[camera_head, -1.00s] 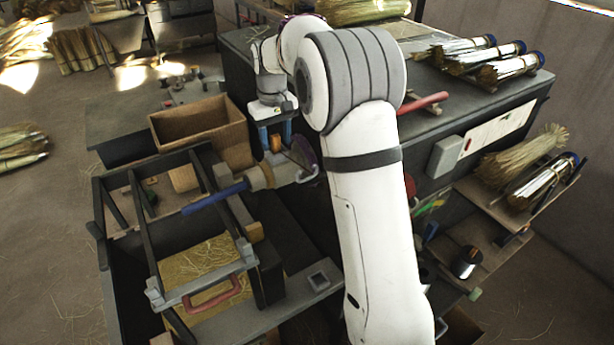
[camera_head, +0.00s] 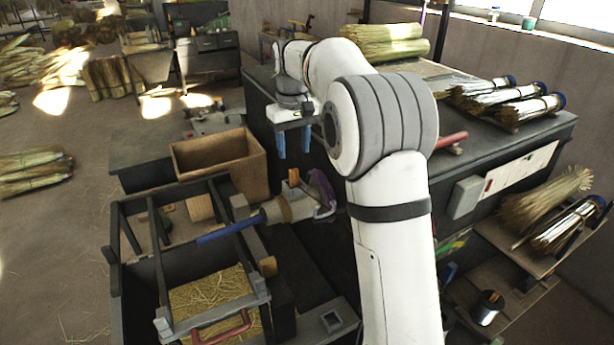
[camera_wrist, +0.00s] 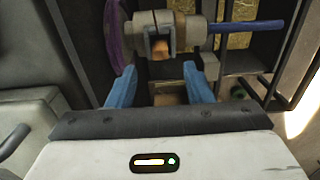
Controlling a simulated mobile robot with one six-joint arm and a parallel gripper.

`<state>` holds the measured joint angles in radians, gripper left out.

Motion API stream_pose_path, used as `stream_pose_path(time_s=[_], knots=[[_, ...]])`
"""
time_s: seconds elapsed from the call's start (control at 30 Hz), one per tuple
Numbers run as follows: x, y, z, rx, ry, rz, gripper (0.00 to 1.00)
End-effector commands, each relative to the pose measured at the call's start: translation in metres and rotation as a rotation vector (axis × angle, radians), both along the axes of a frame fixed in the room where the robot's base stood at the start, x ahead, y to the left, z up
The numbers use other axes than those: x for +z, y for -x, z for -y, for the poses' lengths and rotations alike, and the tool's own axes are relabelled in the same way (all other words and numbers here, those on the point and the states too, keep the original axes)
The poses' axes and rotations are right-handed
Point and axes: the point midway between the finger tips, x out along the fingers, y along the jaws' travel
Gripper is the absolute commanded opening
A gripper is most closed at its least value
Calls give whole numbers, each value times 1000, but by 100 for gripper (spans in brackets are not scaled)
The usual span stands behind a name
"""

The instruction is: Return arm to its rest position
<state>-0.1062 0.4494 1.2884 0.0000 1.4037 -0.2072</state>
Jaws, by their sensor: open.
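My gripper (camera_head: 293,143) hangs from my white arm, with its blue fingers pointing down. In the wrist view my gripper (camera_wrist: 160,88) has its two blue fingers spread apart, with nothing held between them. Below it in the head view is a winding spindle (camera_head: 277,210) with a blue rod (camera_head: 231,228) and a purple disc (camera_head: 322,190). The fingertips are apart from and above the spindle. In the wrist view the spindle (camera_wrist: 185,30) lies beyond the fingers. My arm hides part of the dark bench behind it.
A wooden box (camera_head: 215,160) stands left of my gripper. A dark frame with a red handle (camera_head: 222,328) and straw (camera_head: 213,297) is at the lower left. Wrapped bundles (camera_head: 520,107) lie on the dark bench top (camera_head: 480,140) to the right.

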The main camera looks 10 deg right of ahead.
Motion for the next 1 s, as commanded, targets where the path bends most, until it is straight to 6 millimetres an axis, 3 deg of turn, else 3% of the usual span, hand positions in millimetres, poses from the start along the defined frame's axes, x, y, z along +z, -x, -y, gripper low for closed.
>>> stream_pose_path(time_s=[0.17, 0.27, 0.4, 0.6, 0.8, 1.0], knots=[[6, 11, 4, -11, -1, 10, 47], [15, 34, 11, -34, -3, 33, 47], [25, 85, 24, -82, -9, 78, 47], [23, 164, 40, -155, -17, 145, 47], [0, 245, 53, -226, -28, 211, 47], [-33, 309, 60, -283, -38, 262, 47]])
